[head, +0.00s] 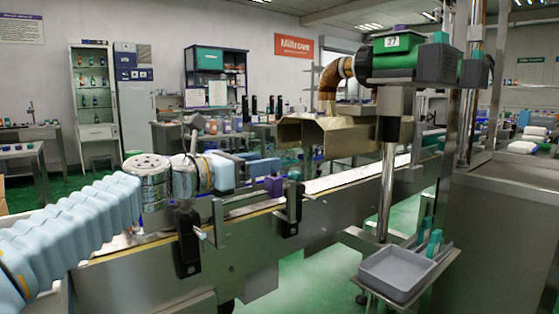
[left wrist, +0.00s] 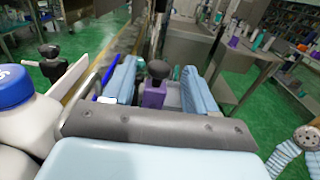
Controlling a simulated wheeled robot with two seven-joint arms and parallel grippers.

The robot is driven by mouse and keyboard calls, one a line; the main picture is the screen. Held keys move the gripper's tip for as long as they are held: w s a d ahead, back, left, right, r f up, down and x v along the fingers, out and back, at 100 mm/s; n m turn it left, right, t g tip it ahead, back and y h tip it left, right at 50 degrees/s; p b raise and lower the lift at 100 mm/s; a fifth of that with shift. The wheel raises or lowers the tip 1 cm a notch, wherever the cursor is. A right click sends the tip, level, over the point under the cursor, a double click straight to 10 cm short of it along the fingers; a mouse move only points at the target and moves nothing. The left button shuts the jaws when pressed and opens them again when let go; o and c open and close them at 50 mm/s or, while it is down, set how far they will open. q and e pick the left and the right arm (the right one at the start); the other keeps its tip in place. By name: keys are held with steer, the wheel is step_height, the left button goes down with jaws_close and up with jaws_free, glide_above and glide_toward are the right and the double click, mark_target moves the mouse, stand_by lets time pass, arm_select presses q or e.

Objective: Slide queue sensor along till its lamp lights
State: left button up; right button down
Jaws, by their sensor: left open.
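A purple block with a dark round knob on top, which may be the queue sensor, stands by the conveyor. In the left wrist view the purple block (left wrist: 154,95) is between my left gripper's two pale blue fingers, with a visible gap on each side. My left gripper (left wrist: 160,76) is open around it, not closed on it. In the head view the left gripper (head: 272,168) is over the conveyor, and the purple block (head: 273,187) shows just below its fingertips. I cannot make out a lit lamp.
The conveyor (head: 330,181) runs back to the right. Black rail brackets stand on its near side, one at the left (head: 187,242) and one near the gripper (head: 290,215). A tan hood (head: 325,136) hangs over the belt further along. A grey tray (head: 396,273) stands at right.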

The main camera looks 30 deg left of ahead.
arm_select(q)
steer(key=x, duration=0.5)
steer(key=shift+w+d, duration=0.15)
steer(key=shift+w, duration=0.15)
jaws_close()
